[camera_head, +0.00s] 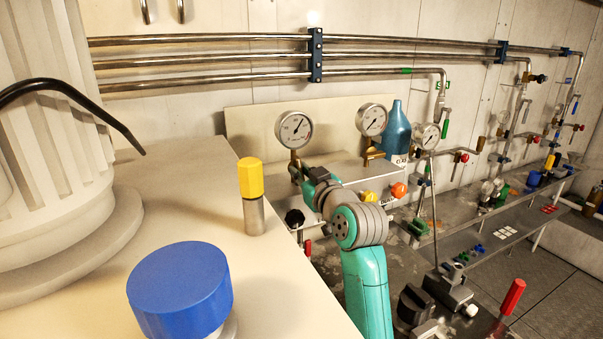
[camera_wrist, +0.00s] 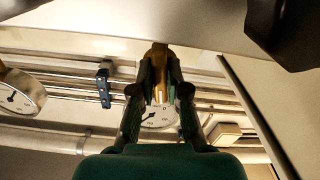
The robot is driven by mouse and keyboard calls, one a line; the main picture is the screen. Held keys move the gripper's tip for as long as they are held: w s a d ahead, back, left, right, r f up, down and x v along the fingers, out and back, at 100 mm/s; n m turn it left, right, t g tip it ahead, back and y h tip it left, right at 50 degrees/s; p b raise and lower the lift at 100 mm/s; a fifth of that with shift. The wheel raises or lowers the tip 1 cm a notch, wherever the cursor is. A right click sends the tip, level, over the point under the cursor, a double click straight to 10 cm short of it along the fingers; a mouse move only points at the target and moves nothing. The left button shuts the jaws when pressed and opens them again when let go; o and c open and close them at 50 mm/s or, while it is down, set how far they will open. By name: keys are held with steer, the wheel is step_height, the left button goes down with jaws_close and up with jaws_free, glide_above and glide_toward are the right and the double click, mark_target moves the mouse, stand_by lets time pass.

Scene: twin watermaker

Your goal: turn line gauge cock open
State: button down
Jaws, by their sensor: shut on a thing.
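In the wrist view my gripper (camera_wrist: 160,78) is shut on a brass-coloured piece (camera_wrist: 159,58), which I take to be the gauge cock. A round white gauge dial (camera_wrist: 158,117) shows behind the fingers and is partly covered by them. In the head view my teal arm reaches to the left gauge (camera_head: 294,129), and its wrist is just below and right of that dial. The gripper's fingers and the cock are mostly hidden there. A middle gauge (camera_head: 372,120) stands on a brass fitting (camera_head: 371,154). How far the held cock is turned cannot be told.
A yellow-capped post (camera_head: 250,180) and a large blue knob (camera_head: 180,290) stand on the near cream surface. A blue bottle (camera_head: 397,132) stands behind the arm. Yellow (camera_head: 369,196) and orange (camera_head: 399,190) knobs sit close to its right. Steel pipes (camera_head: 210,58) run along the wall.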

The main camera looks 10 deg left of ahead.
steer(key=shift+f+m, duration=0.1)
steer(key=shift+m, duration=1)
steer(key=c, duration=1.2)
jaws_free()
steer(key=shift+o, duration=0.2)
steer(key=shift+s+d, duration=0.1)
steer(key=v, duration=1.1)
steer(key=shift+s+d, duration=0.2)
steer(key=shift+s, duration=0.1)
